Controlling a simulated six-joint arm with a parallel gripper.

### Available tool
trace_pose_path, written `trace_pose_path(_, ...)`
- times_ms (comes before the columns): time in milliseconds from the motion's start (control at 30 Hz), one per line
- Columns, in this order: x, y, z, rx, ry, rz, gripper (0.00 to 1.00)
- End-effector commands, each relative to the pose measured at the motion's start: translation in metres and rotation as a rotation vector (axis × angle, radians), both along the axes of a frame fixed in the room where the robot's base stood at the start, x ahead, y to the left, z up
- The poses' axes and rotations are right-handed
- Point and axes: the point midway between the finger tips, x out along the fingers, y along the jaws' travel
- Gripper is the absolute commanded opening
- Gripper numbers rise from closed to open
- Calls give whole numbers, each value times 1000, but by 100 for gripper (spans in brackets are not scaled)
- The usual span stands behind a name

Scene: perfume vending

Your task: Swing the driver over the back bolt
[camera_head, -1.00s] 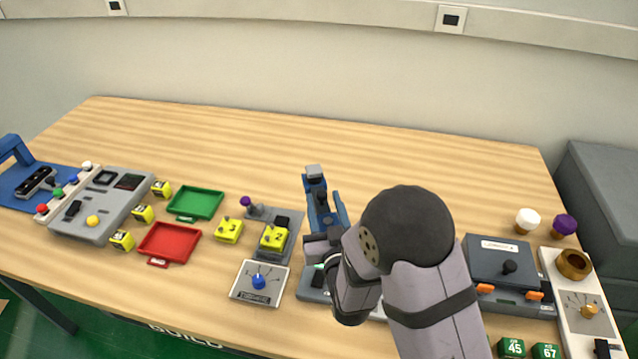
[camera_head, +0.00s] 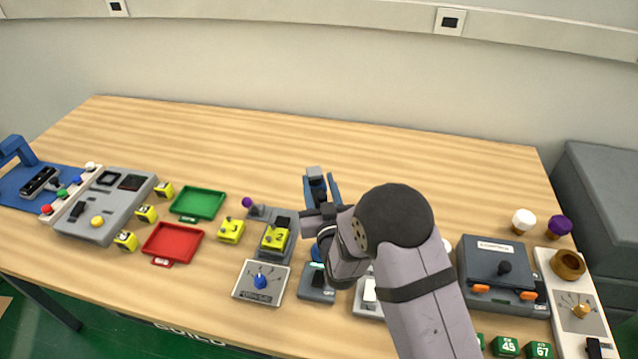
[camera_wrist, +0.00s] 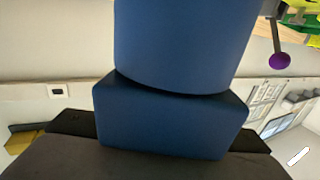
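My gripper (camera_head: 325,214) is over the middle of the table, with the arm reaching in from the front right. It is shut on the blue driver (camera_head: 317,188), whose grey end points up and away from me. More blue shows just below the gripper. In the wrist view the driver's blue body (camera_wrist: 172,120) fills the middle, between dark finger parts at both sides. I cannot make out the back bolt; my gripper and arm hide part of the area beneath.
Grey units (camera_head: 317,284) stand under and beside my arm. A blue-knob panel (camera_head: 261,282) and a grey stand with yellow blocks (camera_head: 276,238) are to the left. A dark box with orange latches (camera_head: 500,270) is to the right. The table behind is clear.

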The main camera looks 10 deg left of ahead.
Motion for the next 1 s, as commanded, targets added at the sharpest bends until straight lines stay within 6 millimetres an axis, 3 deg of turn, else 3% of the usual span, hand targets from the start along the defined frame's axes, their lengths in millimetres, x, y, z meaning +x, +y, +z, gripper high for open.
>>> trace_pose_path(133,0,0,0,0,0,0,37)
trace_pose_path(300,0,-1,0,0,0,-2,0)
trace_pose_path(1000,-2,5,0,3,-1,64,0)
